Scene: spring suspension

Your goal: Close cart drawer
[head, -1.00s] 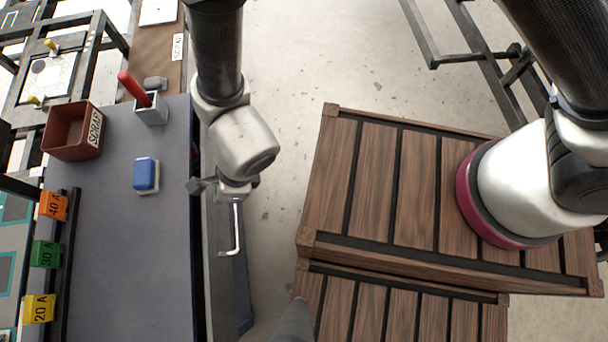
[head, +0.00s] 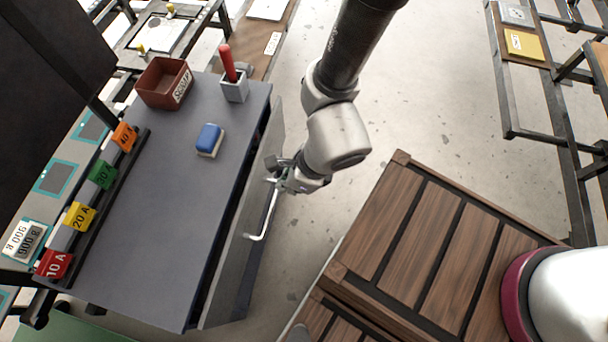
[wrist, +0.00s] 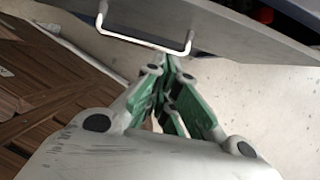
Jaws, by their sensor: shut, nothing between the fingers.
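The grey cart (head: 150,230) stands at the left in the head view. Its drawer front (head: 232,262) runs along the cart's right side, with a dark gap between it and the cart top, so the drawer looks partly open. A white bar handle (head: 264,218) is on the front; it also shows in the wrist view (wrist: 143,42). My gripper (head: 273,170) is shut and empty at the drawer front, beyond the handle's far end. In the wrist view, the green-padded fingers (wrist: 168,64) point at the front beside the handle; contact cannot be told.
On the cart top are a blue-and-white block (head: 209,139), a red bin (head: 164,82), a holder with a red-handled tool (head: 235,86) and several coloured labelled blocks (head: 79,215). A slatted wooden crate (head: 425,240) stands at the right. Bare floor (head: 440,110) lies between.

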